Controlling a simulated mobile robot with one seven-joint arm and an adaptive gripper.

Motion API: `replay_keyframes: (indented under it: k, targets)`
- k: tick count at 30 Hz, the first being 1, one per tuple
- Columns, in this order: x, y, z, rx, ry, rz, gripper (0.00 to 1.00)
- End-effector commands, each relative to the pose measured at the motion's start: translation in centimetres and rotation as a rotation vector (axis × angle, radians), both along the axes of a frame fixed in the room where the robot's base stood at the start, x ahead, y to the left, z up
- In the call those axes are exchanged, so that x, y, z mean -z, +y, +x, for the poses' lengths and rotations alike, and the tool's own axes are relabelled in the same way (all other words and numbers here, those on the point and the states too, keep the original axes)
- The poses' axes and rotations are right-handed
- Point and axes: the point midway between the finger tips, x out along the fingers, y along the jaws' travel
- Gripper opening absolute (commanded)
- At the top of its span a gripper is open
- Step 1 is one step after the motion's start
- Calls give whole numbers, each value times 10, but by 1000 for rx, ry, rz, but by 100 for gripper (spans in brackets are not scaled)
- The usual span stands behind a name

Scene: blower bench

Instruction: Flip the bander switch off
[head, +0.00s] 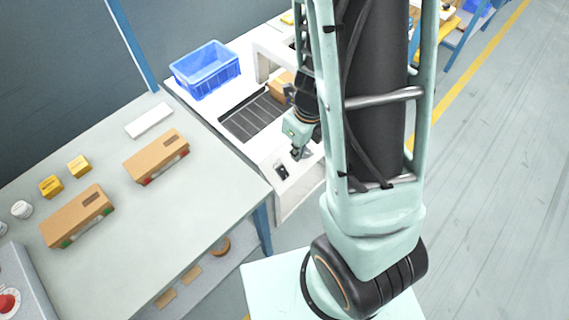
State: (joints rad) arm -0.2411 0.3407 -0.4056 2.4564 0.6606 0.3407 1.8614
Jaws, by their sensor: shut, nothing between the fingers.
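The bander (245,143) is a white machine at the end of the bench, with a dark roller bed and an arch at its far side. A small dark switch (282,171) sits on the white panel at its near corner. My gripper (297,156) is shut and empty, pointing down just above and to the right of the switch. I cannot tell whether it touches the panel. The switch's on or off position is too small to make out. My arm hides part of the bander's right side.
The grey-green bench (160,215) at left bears two brown cartons (157,157), yellow boxes (79,166) and a white block (148,121). A box with a red button (8,303) is at lower left. Floor at right is clear.

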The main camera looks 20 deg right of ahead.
Motion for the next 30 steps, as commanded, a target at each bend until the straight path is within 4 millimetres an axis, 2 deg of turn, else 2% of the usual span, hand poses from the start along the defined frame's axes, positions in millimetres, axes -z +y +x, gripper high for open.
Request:
replay_keyframes:
  k: [4, 8, 21, 30]
  targets:
    - [3, 0, 0, -1, 0, 0, 0]
    - [18, 1, 1, -1, 1, 0, 0]
    - [107, 6, 10, 1, 2, 1, 0]
    - [121, 20, 35, -3, 0, 0, 0]
